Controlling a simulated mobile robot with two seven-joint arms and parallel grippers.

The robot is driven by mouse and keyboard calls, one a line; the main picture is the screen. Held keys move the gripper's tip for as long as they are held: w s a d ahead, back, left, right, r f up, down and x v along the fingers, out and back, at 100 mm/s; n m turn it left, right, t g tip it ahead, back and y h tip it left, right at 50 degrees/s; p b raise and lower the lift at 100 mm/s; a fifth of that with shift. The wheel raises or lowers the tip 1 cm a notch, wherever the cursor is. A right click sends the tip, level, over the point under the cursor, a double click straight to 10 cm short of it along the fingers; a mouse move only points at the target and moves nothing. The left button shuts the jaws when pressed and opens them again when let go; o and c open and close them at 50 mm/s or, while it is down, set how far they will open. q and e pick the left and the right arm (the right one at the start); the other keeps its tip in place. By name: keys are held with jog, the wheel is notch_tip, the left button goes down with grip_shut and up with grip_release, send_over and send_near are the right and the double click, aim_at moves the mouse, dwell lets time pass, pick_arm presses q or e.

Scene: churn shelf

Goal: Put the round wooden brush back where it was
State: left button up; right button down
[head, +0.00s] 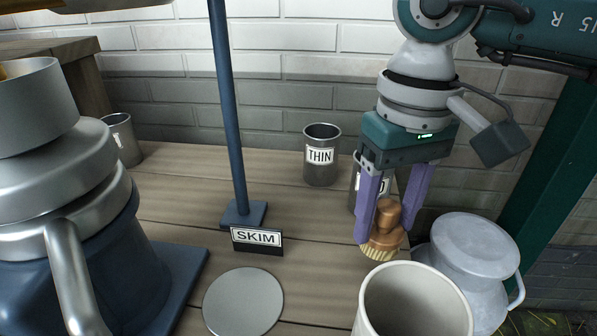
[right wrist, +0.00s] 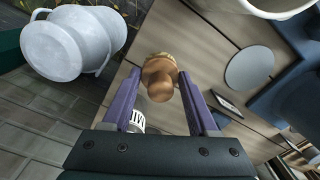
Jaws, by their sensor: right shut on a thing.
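The round wooden brush (head: 386,226) has a brown turned handle and pale bristles pointing down. My right gripper (head: 386,238) is shut on the brush's handle, with a purple finger on either side. The brush is behind the cream pot, above or at the shelf boards; I cannot tell whether its bristles touch the wood. In the right wrist view the brush (right wrist: 159,78) sits between the fingertips (right wrist: 157,88). My left gripper is not in view.
A cream pot (head: 362,312), a grey lidded can (head: 470,245) and a THIN cup (head: 320,170) stand around the brush. Another labelled cup (head: 354,190) is partly hidden behind my fingers. A SKIM sign (head: 257,240), blue post (head: 228,110), grey disc (head: 243,302) and metal churn (head: 60,190) are left.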

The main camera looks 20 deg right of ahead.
aim_at(382, 240)
notch_tip(382, 240, down, 4)
jog(key=shift+r+b, duration=0.1)
jog(key=shift+b, duration=0.35)
jog(key=shift+c, duration=0.9)
grip_release()
notch_tip(382, 240, up, 11)
jog(key=p, duration=0.3)
jog(key=shift+d+r, duration=0.1)
jog(key=shift+r, duration=0.5)
